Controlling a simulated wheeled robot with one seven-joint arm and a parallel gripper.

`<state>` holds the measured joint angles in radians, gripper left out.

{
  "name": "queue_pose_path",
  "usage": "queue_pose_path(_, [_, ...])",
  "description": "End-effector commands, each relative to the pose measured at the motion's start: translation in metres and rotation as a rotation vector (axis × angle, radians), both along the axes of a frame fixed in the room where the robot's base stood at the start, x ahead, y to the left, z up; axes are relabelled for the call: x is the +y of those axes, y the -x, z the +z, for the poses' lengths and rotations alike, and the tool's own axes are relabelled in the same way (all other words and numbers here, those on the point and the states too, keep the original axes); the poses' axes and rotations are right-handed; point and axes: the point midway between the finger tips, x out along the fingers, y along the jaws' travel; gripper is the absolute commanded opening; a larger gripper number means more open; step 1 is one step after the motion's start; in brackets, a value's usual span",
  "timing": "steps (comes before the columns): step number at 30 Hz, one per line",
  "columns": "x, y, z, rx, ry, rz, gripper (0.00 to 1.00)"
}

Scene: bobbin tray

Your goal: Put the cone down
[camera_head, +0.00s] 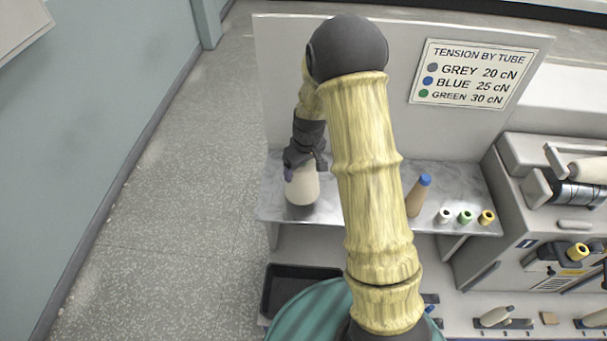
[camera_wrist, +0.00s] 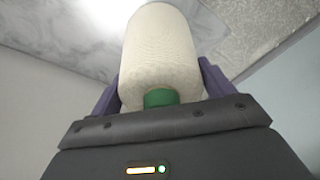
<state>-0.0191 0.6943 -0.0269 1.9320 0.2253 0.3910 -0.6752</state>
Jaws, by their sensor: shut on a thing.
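My gripper (camera_head: 289,174) is at the left end of the marble shelf, shut on a cream yarn cone (camera_head: 303,187). In the wrist view the cone (camera_wrist: 160,50) sits between the purple fingers, with a green tube end (camera_wrist: 161,97) facing the camera. In the head view the cone is roughly upright, over or on the shelf (camera_head: 345,197) near its front left edge. I cannot tell whether its base touches the shelf.
A tan cone with a blue tube tip (camera_head: 417,196) stands farther right on the shelf, beside several small bobbins (camera_head: 465,216). A sign (camera_head: 481,73) lists tension by tube colour. A winding machine (camera_head: 545,215) stands at right. A black tray (camera_head: 290,287) lies below. My arm hides the shelf's middle.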

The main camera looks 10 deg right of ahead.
Motion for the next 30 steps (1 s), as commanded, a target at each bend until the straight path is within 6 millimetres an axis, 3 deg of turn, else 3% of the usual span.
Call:
queue_pose_path(4, [-0.002, 0.0, -0.005, 0.0, -0.001, -0.004, 0.28])
queue_pose_path(12, [-0.002, 0.0, -0.037, 0.0, -0.001, -0.006, 0.28])
queue_pose_path(23, [-0.002, 0.0, -0.043, -0.002, 0.0, -0.005, 0.28])
queue_pose_path(24, [-0.002, 0.0, -0.043, -0.001, 0.0, -0.005, 0.87])
queue_pose_path(26, [-0.002, 0.0, -0.043, -0.001, 0.0, -0.005, 0.99])
queue_pose_path(30, [-0.002, 0.0, -0.043, 0.0, 0.0, -0.004, 1.0])
